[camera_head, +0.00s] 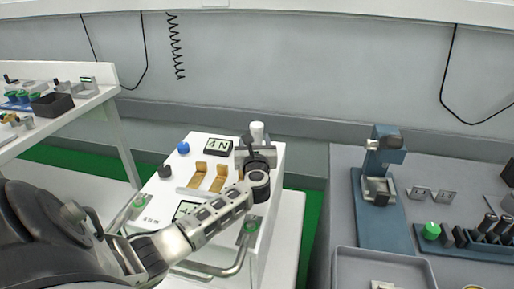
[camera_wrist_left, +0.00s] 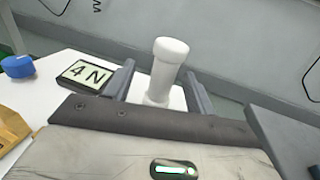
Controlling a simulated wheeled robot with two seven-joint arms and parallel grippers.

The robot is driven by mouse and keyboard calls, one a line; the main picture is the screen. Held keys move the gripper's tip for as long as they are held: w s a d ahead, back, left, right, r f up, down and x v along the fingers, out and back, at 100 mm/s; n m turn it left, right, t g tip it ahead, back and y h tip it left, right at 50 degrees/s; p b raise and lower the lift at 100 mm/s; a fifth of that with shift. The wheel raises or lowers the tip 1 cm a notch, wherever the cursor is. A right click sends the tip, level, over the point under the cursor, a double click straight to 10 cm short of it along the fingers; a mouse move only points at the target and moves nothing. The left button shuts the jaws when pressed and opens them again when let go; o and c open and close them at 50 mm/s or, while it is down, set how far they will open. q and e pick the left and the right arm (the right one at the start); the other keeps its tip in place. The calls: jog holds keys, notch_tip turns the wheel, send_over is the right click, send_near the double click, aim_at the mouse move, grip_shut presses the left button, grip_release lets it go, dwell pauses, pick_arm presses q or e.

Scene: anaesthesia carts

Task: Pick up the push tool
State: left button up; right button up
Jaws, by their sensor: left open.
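The push tool (camera_head: 257,131) looks like a white post with a wider round cap. It stands upright near the back right corner of the white cart top (camera_head: 166,213). My left gripper (camera_head: 256,152) reaches over the cart from the left and is open at the tool. In the left wrist view the push tool (camera_wrist_left: 165,72) stands between the two spread grey fingers, with gaps visible on both sides of its post. Its lower end is partly hidden by the gripper body. My right gripper is not in view.
A "4 N" display (camera_head: 218,147), a blue knob (camera_head: 183,147) and brown brackets (camera_head: 207,177) sit left of the tool. A metal handle (camera_head: 222,271) runs along the cart front. A grey bench with a blue stand (camera_head: 384,225) and a tray (camera_head: 345,268) lies right.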

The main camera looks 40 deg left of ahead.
pick_arm(q)
jog(key=shift+w+a, duration=0.35)
jog(key=shift+w, duration=0.1)
jog(key=b+x, duration=0.1)
jog(key=x, duration=0.1)
jog(key=b+x, duration=0.2)
jog(key=shift+w+d, duration=0.1)
jog(key=shift+w, duration=0.3)
jog(key=shift+w+b, duration=0.1)
jog(key=shift+b, duration=0.2)
jog(key=shift+r, duration=0.1)
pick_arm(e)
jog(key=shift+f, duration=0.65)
pick_arm(q)
jog(key=c, duration=1.2)
